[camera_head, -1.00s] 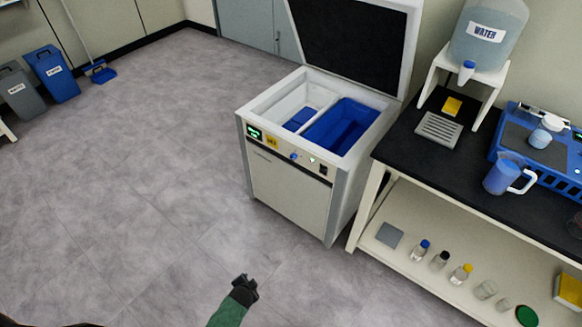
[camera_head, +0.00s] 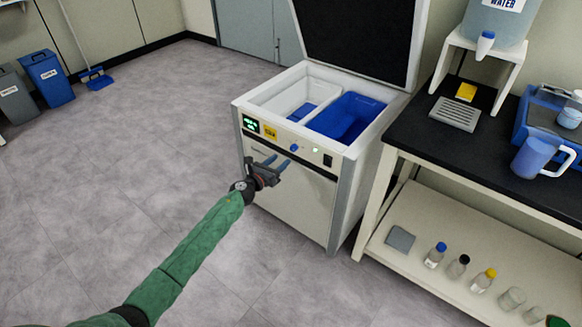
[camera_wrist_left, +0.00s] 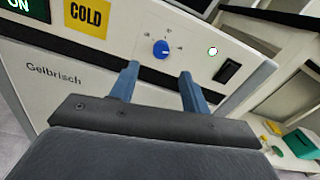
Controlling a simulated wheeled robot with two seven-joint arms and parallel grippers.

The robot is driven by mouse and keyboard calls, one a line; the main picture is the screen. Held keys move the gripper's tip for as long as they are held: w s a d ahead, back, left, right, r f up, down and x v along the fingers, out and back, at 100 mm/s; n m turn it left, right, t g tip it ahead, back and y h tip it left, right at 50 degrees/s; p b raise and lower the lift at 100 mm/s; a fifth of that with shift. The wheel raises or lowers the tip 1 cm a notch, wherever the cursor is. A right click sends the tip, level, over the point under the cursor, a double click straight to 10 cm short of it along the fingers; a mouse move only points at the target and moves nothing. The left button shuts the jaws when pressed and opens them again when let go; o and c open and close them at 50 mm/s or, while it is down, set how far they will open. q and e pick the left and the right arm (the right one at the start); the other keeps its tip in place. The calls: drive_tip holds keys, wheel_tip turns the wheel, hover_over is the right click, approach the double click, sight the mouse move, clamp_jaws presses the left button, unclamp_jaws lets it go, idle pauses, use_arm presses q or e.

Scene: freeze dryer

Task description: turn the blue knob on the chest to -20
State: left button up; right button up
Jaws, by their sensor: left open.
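The chest (camera_head: 340,217) is a white freezer with its lid raised and a control strip along the top of its front. The small blue knob (camera_head: 294,148) sits on that strip; it also shows in the left wrist view (camera_wrist_left: 161,48), with a white pointer mark and small dial labels too small to read. My left gripper (camera_head: 281,165) is open and empty in front of the panel, just below the knob. In the left wrist view its two blue fingers (camera_wrist_left: 160,88) are spread, with the knob beyond and between them, apart from both. My right gripper is not in view.
On the panel are a green display (camera_head: 250,124), a yellow COLD label (camera_head: 270,132), a round light and a black switch (camera_head: 328,160). A black-topped bench (camera_head: 480,160) with a lower shelf of bottles stands close on the right. Floor on the left is clear.

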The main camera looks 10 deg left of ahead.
sight(292, 150)
use_arm(q)
drive_tip(key=shift+x, duration=3.9)
drive_tip(key=c, duration=1)
